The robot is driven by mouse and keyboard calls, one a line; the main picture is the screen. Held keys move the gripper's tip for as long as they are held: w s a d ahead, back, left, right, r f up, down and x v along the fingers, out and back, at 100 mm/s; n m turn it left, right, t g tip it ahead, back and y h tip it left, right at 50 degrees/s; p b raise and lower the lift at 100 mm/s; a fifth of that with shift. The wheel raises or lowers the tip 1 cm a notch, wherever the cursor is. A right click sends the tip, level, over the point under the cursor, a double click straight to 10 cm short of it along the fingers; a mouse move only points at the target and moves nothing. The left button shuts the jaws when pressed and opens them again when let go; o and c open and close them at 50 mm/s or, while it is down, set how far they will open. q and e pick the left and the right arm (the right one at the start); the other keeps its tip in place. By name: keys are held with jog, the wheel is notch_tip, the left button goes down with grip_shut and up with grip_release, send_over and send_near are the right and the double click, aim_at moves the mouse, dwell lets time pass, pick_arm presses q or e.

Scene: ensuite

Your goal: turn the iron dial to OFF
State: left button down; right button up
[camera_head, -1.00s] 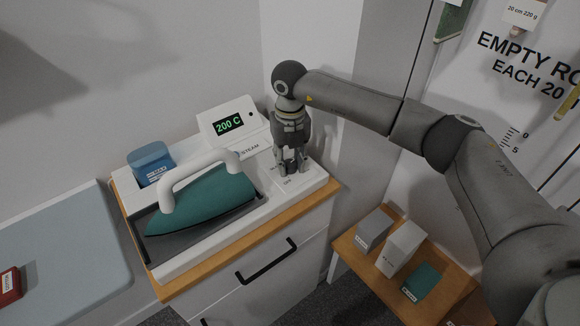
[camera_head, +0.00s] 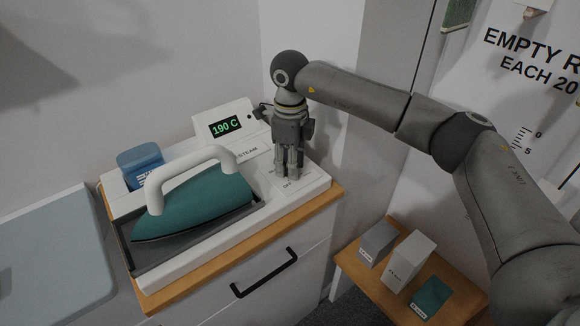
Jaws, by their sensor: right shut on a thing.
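The teal iron (camera_head: 195,208) with a white handle rests on its white steam station (camera_head: 196,255) on a wood-topped cabinet. The station's display (camera_head: 223,127) reads 190 C in green. My right gripper (camera_head: 290,176) points down at the station's right end and is shut on the dial, which its fingers hide. An OFF label (camera_head: 287,185) shows on the station just in front of the fingers. Which way the dial points cannot be seen. My left gripper is not in view.
A blue water tank (camera_head: 140,163) stands at the station's back left. An ironing board (camera_head: 50,255) lies at the left. A low wooden shelf at the right holds a grey box (camera_head: 377,243), a white box (camera_head: 409,261) and a teal box (camera_head: 431,298). The wall is close behind.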

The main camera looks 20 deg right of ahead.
jog(key=n+b, duration=0.1)
jog(key=n, duration=0.2)
jog(key=shift+n, duration=0.4)
jog(key=n+b, duration=0.1)
jog(key=n, duration=0.3)
jog(key=shift+n, duration=0.3)
jog(key=n+b, duration=0.1)
jog(key=n, duration=0.2)
jog(key=shift+n, duration=0.3)
jog(key=n, duration=1.2)
jog(key=shift+r+n, duration=0.1)
jog(key=shift+n, duration=0.2)
jog(key=n, duration=0.3)
jog(key=shift+n, duration=0.3)
jog(key=shift+w+n, duration=0.1)
jog(key=shift+n, duration=1.7)
